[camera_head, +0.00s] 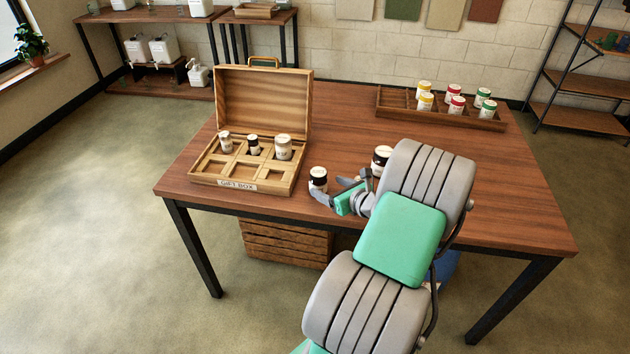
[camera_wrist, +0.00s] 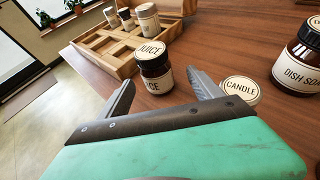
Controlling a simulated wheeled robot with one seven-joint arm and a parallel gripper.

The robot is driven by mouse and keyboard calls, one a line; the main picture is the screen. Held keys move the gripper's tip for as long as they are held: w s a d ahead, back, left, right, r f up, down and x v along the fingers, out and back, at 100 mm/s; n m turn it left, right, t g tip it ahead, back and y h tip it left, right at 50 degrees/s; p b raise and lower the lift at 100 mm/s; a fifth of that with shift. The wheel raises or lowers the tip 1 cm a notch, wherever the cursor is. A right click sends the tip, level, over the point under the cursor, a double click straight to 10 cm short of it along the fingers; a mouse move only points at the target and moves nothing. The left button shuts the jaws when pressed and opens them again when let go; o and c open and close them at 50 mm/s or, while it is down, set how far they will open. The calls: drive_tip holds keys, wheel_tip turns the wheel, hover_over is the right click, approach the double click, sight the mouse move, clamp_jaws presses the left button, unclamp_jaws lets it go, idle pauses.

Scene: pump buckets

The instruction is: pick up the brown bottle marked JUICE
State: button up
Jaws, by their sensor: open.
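The dark brown JUICE bottle (camera_head: 318,180) stands upright on the table, just right of the gift box. In the wrist view the JUICE bottle (camera_wrist: 154,72) has a cream lid and label, both with lettering. My gripper (camera_head: 334,189) is open and low over the table beside the bottle. In the wrist view my gripper (camera_wrist: 162,86) has one finger to each side of the bottle, which stands just beyond the fingertips. No contact between fingers and bottle shows.
A CANDLE jar (camera_wrist: 240,90) stands close outside my right finger. A brown DISH SOAP bottle (camera_wrist: 296,68) stands further right. The open wooden gift box (camera_head: 238,186) holds several containers. A tray (camera_head: 490,124) of coloured jars lies at the back right.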

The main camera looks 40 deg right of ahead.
sight(324, 184)
drive_tip(key=x, duration=0.5)
drive_tip(key=shift+w+a, duration=0.2)
drive_tip(key=shift+w, duration=0.15)
drive_tip(key=shift+c, duration=0.2)
drive_tip(key=c, duration=1.5)
clamp_jaws()
drive_tip(key=shift+r, duration=0.1)
